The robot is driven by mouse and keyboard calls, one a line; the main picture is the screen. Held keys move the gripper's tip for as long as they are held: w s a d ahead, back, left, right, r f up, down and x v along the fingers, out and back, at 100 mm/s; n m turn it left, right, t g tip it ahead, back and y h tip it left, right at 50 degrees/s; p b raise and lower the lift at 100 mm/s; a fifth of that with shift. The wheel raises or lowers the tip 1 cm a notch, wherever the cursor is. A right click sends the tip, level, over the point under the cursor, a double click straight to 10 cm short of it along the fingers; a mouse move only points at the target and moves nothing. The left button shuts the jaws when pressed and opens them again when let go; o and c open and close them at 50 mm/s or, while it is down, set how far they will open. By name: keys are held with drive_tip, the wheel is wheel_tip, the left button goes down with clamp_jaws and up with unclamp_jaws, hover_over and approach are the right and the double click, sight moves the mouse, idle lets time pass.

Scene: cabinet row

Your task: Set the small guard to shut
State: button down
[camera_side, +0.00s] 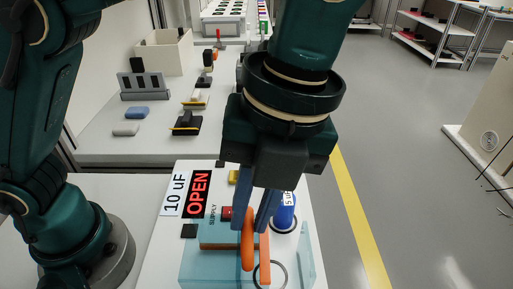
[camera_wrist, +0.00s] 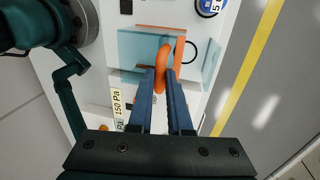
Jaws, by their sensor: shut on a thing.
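A clear light-blue guard (camera_side: 195,266) lies at the near end of the white panel, with an orange edge strip along one side. An orange handle (camera_side: 247,248) stands up at this guard. It also shows in the wrist view (camera_wrist: 161,78), beside the clear guard (camera_wrist: 130,48). My gripper (camera_side: 252,222) points down with its blue fingers closed on the orange handle; its fingertips also show in the wrist view (camera_wrist: 161,72). Part of the handle is hidden between the fingers. I cannot tell how far the guard is swung.
A blue cylinder (camera_side: 285,212) stands on the panel just right of my fingers. Signs reading "10 uF" and "OPEN" (camera_side: 199,192) lie to the left. Small black, red and yellow blocks sit nearby. A bench with several objects stands behind; grey floor is clear to the right.

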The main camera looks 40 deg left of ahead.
drive_tip(key=shift+w+d, duration=0.45)
drive_tip(key=c, duration=0.8)
unclamp_jaws()
drive_tip(key=shift+c, duration=0.2)
